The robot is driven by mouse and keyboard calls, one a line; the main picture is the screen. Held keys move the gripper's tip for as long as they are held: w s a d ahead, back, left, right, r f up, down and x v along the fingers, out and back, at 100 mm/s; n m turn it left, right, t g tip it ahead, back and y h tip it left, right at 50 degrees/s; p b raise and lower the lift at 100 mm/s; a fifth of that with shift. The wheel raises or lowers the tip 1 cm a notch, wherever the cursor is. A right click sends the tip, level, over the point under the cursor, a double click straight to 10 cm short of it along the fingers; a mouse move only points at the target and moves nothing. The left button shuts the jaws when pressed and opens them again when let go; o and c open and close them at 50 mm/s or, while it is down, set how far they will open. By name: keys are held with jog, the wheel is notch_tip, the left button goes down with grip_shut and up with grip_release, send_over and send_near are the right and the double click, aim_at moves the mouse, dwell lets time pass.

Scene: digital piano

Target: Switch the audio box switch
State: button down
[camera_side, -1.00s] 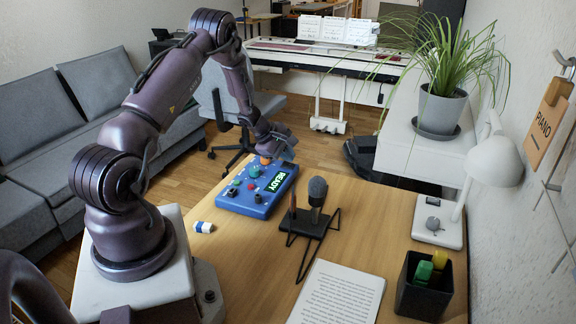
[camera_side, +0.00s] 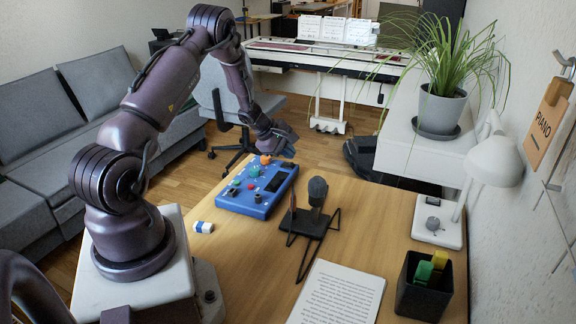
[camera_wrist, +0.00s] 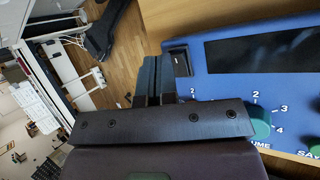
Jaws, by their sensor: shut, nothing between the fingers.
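The blue audio box (camera_side: 235,207) sits on the wooden desk, with several coloured knobs and a display (camera_side: 276,181) that is dark. In the wrist view the box (camera_wrist: 225,88) fills the right side, with its dark display (camera_wrist: 270,52). A small black switch (camera_wrist: 180,62) is at the box's upper left corner. My gripper (camera_side: 289,153) is at the far end of the box. In the wrist view my shut, empty fingers (camera_wrist: 155,75) are right beside the switch; I cannot tell whether they touch it.
An eraser (camera_side: 203,227), a paper sheet (camera_side: 337,294), a pen cup (camera_side: 423,287) and a white lamp (camera_side: 492,160) are also on the desk. The desk's far edge lies just beyond the box.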

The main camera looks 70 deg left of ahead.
aim_at(291, 165)
jog(key=shift+r, duration=0.2)
jog(key=shift+w+d+r, duration=0.1)
jog(key=shift+r, duration=0.7)
jog(key=shift+w+d+r, duration=0.15)
jog(key=shift+r, duration=0.7)
jog(key=shift+w+d+r, duration=0.1)
jog(key=shift+r, duration=0.7)
